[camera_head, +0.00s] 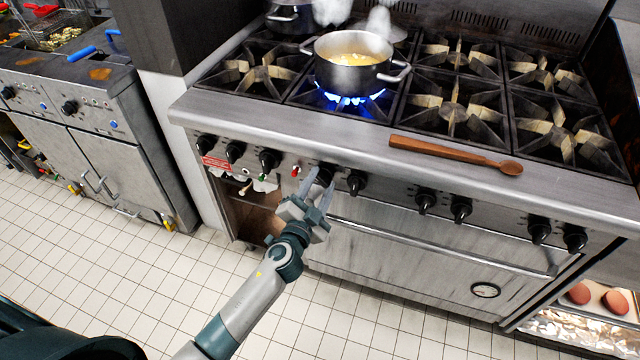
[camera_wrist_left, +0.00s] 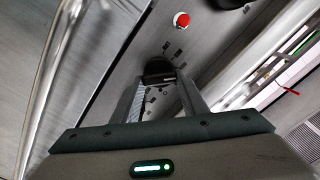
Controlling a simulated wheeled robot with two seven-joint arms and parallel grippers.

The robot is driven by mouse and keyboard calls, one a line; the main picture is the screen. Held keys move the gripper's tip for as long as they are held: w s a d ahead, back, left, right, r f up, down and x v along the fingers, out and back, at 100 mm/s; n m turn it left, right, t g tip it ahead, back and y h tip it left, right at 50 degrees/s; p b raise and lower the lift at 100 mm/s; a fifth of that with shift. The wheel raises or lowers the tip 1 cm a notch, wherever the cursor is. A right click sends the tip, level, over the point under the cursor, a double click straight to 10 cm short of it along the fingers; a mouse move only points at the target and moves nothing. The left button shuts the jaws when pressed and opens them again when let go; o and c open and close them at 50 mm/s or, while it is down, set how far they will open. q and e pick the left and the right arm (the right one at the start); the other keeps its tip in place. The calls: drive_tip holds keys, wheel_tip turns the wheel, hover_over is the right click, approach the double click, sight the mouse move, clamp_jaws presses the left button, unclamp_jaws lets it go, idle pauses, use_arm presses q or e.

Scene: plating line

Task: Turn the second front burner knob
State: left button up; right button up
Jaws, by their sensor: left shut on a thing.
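The stove's front panel carries a row of black knobs. My left gripper (camera_head: 321,182) is at the black knob (camera_head: 326,171) just right of a small red button (camera_head: 295,170). In the left wrist view, the fingers of my left gripper (camera_wrist_left: 158,84) stand on both sides of that knob (camera_wrist_left: 157,68), shut on it. The knob is still on the panel, and the fingers partly hide it in the head view. Another black knob (camera_head: 357,182) sits just to its right, outside the fingers. My right gripper is not in view.
A steel pot (camera_head: 352,68) stands on a lit burner with blue flames. A wooden spoon (camera_head: 455,154) lies on the front ledge. The oven handle (camera_head: 440,245) runs below the knobs. A fryer unit (camera_head: 100,120) stands at left. The tiled floor in front is clear.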

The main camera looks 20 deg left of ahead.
use_arm(q)
drive_tip(key=shift+f+m, duration=0.1)
drive_tip(key=shift+m, duration=0.8)
drive_tip(key=m, duration=0.2)
drive_tip(key=shift+d+m, duration=0.1)
drive_tip(key=shift+m, duration=0.3)
drive_tip(key=shift+f+m, duration=0.1)
drive_tip(key=shift+m, duration=0.8)
drive_tip(key=shift+f+m, duration=0.1)
drive_tip(key=shift+m, duration=1.3)
drive_tip(key=o, duration=1)
drive_tip(key=shift+o, duration=0.2)
drive_tip(key=shift+s, duration=0.6)
drive_tip(key=s+b, duration=0.3)
drive_tip(key=s, duration=1.3)
drive_tip(key=shift+s+a, duration=0.15)
drive_tip(key=shift+a, duration=0.15)
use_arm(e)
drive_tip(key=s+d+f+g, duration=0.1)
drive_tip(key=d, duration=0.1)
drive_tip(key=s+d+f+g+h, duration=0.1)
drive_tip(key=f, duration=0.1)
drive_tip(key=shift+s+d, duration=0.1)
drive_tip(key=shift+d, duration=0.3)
